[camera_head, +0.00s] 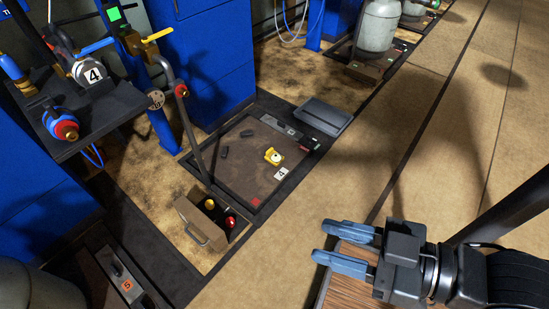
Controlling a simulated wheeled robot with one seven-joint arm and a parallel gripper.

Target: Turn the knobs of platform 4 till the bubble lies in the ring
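Platform 4 (235,170) is a brown plate in a dark floor frame, with a white tag marked 4 (281,174). On it stands a small yellow bubble level (274,156) with a pale round top; the bubble and ring are too small to make out. A yellow knob (210,204) and a red knob (231,221) show at an open box at the plate's front left corner. My gripper (322,243) is at the lower right, its two blue fingers apart and pointing left, with nothing between them. It is well clear of the platform and knobs.
A post with a red part (182,91) rises by the platform's left edge. A dark shelf (105,115) with a second 4 tag juts out at upper left. A grey flat box (323,117) lies behind the plate. A wooden surface (346,278) is below my gripper. The right floor is open.

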